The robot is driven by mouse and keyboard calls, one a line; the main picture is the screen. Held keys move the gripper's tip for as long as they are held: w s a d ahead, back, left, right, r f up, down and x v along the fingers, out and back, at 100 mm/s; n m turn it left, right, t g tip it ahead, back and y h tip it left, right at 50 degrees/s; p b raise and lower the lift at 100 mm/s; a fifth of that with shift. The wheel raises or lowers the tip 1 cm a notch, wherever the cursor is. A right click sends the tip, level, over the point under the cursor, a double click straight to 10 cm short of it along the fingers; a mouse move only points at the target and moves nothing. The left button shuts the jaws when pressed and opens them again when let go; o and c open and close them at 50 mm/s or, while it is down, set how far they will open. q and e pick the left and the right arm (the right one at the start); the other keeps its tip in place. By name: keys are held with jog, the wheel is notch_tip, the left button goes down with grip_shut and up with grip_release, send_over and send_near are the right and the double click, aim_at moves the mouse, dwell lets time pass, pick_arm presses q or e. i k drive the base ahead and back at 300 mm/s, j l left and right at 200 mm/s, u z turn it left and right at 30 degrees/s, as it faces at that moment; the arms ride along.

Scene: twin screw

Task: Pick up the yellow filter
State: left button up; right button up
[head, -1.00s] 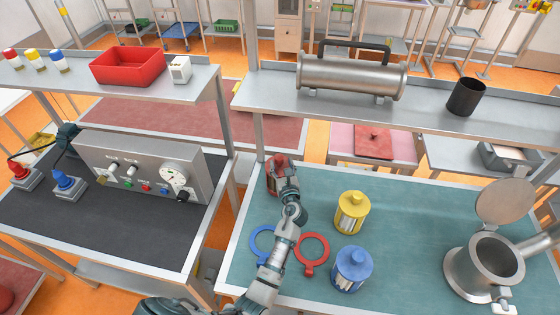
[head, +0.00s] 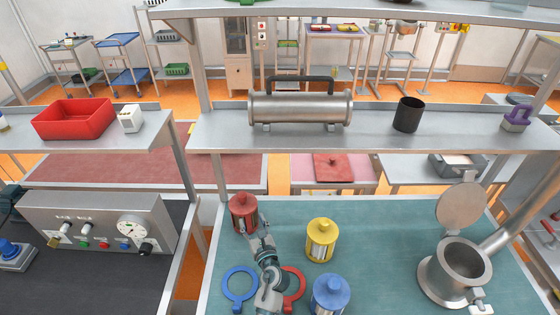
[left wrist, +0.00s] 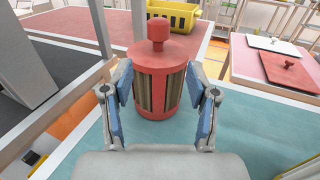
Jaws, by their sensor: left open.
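The yellow filter (head: 322,242) stands upright on the teal tabletop in the head view, to the right of my left gripper and apart from it. A red filter (head: 243,214) stands near the left back of the same table. My left gripper (head: 262,238) is open just in front of the red filter. In the left wrist view, the open fingers (left wrist: 160,80) are on either side of the red filter (left wrist: 158,55); I cannot tell whether they touch it. The yellow filter is not in the left wrist view. My right gripper is not in view.
A blue filter (head: 331,296) stands near the front edge. A blue ring (head: 239,284) and a red ring (head: 297,287) lie beside my left arm. A metal vessel with an open lid (head: 462,204) is at the right. A shelf (head: 370,133) spans the back.

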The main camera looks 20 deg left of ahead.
aim_at(323, 233)
jog(key=k+l, duration=1.2)
jog(key=l, duration=0.15)
